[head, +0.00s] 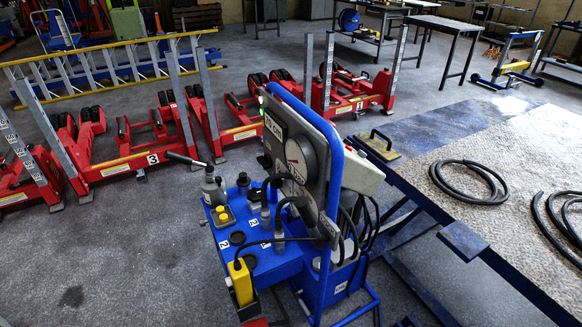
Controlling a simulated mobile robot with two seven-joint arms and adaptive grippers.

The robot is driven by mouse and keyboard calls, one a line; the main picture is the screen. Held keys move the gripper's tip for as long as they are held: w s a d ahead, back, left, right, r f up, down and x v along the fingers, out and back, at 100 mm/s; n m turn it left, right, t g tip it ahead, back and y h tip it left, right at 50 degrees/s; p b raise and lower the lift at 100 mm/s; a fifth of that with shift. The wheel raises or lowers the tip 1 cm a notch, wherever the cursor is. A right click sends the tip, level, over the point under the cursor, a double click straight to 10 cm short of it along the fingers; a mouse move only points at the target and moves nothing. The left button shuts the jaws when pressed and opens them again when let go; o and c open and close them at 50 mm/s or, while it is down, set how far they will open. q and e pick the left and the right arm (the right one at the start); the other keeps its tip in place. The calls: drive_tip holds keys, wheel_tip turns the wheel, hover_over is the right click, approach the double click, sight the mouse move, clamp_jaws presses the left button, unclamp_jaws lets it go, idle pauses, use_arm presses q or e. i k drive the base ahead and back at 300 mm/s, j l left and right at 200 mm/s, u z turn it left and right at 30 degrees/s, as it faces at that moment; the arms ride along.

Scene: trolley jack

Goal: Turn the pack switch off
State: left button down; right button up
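A blue wheeled pack (262,262) stands in the middle of the head view. Its blue frame carries a dark upright panel with a round white-faced dial (297,158) and a display reading about "19 cm". On its top deck are a small yellow block with a round yellow knob (222,214), a grey pump-like part with a black lever (212,187), and several black fittings marked 2. A yellow box (241,281) hangs at the deck's front left corner. I cannot tell which part is the pack switch or its position. Neither gripper is in view.
A blue-edged table (455,230) with black hoses (470,180) and a black-handled pad (378,146) stands close on the right. Red wheeled lifting units (130,165) line the left and back, with a yellow-edged ladder (110,66) behind. Grey floor is clear at front left.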

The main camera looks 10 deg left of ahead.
sight(264, 162)
drive_tip(key=j+z, duration=0.35)
drive_tip(key=j, duration=0.5)
drive_tip(key=j+z, duration=0.3)
drive_tip(key=j, duration=0.55)
